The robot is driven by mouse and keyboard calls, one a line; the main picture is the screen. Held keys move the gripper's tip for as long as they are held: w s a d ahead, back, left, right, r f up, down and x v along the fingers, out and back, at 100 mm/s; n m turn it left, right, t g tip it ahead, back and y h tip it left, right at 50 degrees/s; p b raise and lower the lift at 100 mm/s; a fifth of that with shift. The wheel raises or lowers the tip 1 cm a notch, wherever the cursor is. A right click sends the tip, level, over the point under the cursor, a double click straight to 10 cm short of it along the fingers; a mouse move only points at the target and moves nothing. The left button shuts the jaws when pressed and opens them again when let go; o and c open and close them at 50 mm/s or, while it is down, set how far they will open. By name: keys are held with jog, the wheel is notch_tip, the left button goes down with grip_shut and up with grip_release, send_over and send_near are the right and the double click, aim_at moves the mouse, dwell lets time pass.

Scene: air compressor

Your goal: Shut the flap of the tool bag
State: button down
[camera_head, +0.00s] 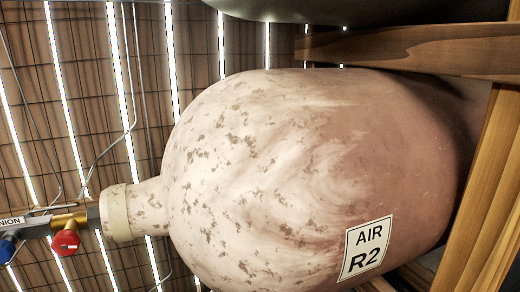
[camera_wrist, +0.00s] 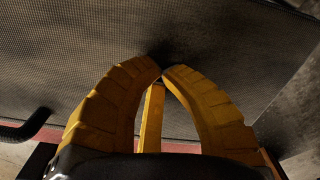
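My gripper (camera_wrist: 162,70) shows in the wrist view with two curved yellow fingers. Their tips come together, and I see nothing held between the tips. A dark, finely woven surface (camera_wrist: 70,60) fills most of the wrist view behind the fingers. I cannot tell whether it is part of the tool bag or its flap. A dark smudge or shadow lies on it just beyond the fingertips. A yellow bar (camera_wrist: 152,115) shows between the fingers; I cannot tell what it belongs to. No tool bag can be made out in the head view.
A large mottled tank (camera_head: 290,170) labelled AIR R2 fills the head view. Wooden beams (camera_head: 420,50) run above and right of it. A red knob (camera_head: 66,242) and blue knob (camera_head: 8,248) are at lower left. A black curved bar (camera_wrist: 25,130) is left in the wrist view.

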jog(key=shift+r, duration=0.1)
jog(key=shift+r+p, duration=1.95)
jog(key=shift+r, duration=1.5)
